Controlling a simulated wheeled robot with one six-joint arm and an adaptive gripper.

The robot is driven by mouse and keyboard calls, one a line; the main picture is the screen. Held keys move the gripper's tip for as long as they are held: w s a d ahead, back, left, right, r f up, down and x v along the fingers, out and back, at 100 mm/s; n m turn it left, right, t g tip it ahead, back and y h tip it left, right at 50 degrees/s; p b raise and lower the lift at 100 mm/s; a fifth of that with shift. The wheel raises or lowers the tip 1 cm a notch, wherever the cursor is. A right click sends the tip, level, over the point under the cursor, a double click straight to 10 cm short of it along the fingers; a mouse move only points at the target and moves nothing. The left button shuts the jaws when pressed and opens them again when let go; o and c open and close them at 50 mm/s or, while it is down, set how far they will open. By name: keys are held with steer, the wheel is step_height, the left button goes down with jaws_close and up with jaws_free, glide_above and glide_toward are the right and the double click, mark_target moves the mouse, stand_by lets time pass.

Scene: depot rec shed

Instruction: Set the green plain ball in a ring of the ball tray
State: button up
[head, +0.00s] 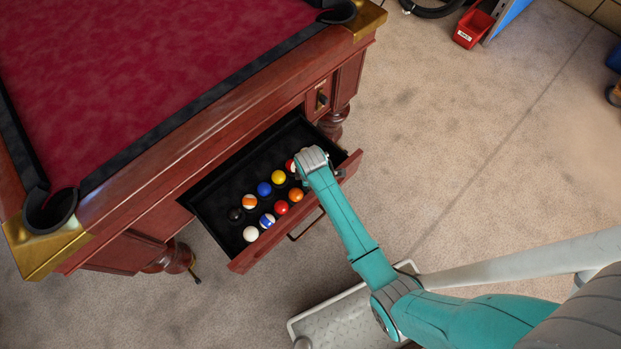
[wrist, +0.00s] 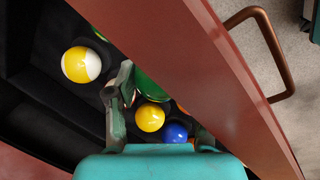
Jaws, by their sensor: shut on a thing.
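The green plain ball (wrist: 149,87) shows in the wrist view between the two fingers of my gripper (wrist: 160,82), which is shut on it. In the head view my gripper (head: 302,166) is over the right end of the open drawer (head: 212,200), and my wrist hides the green ball. The drawer has a black interior and a red-brown wooden front. I cannot make out the ball tray or its rings clearly.
Several balls lie in the drawer, among them white (head: 250,234), black (head: 235,215), orange (head: 296,194) and yellow (head: 278,177). A yellow-and-white ball (wrist: 81,64) lies left of my gripper. The drawer front (wrist: 215,75) is close on the right. The pool table (head: 150,60) stands behind.

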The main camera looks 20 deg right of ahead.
steer(key=o, duration=1.3)
steer(key=shift+o, duration=0.2)
step_height(320, 180, up, 12)
steer(key=s, duration=0.2)
steer(key=shift+a+f, duration=0.15)
steer(key=shift+a, duration=0.3)
steer(key=shift+s, duration=0.1)
